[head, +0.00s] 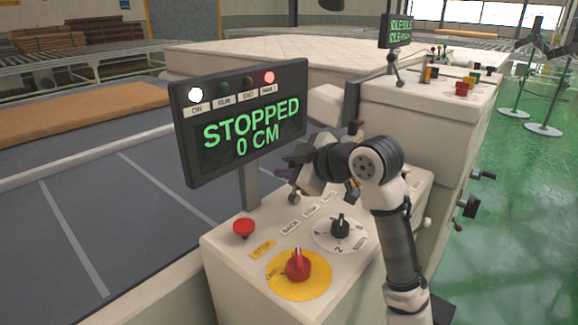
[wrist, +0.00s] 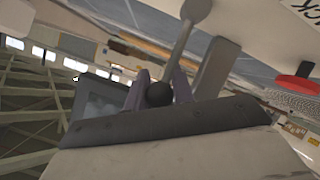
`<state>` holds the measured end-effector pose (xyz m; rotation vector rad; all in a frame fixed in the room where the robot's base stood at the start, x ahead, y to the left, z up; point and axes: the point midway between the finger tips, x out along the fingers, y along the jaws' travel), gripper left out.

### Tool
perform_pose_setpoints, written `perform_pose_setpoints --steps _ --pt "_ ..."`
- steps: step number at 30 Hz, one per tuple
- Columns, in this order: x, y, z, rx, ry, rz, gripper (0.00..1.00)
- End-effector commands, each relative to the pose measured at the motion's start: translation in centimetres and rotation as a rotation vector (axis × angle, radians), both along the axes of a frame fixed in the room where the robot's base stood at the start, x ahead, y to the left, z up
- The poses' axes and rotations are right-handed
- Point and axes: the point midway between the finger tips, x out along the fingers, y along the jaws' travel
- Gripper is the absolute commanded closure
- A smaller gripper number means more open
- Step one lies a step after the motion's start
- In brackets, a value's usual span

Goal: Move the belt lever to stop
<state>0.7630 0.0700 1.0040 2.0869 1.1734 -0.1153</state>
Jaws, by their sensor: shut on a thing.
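The belt lever shows in the wrist view as a grey rod (wrist: 180,48) with a dark ball knob (wrist: 158,94). My gripper (wrist: 160,90) has a finger on each side of the knob and is shut on it. In the head view my gripper (head: 298,172) is over the back of the control console (head: 225,255), behind the printed labels. There the lever is mostly hidden by the gripper. A label reading BACK (head: 290,227) is nearby; I cannot read the others beside it clearly. The display (head: 243,125) reads "STOPPED 0 CM", with white and red lamps lit.
The console carries a red button (head: 244,228), a red knob (head: 298,266) on a yellow disc, and a black dial (head: 340,228). The display post stands close to my gripper. A second console (head: 430,100) and a mattress (head: 270,60) are behind.

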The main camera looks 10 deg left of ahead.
Motion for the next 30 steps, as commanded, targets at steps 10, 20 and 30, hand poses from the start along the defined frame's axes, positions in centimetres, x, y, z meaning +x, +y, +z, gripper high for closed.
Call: perform_pose_setpoints --steps 10,20,30 --pt "0.0 -0.1 0.1 0.000 -0.001 -0.002 0.54" --pt "-0.3 -0.4 0.2 0.000 -0.001 -0.002 0.54" --pt "-4.1 -5.2 3.0 0.001 -0.003 -0.005 0.54"
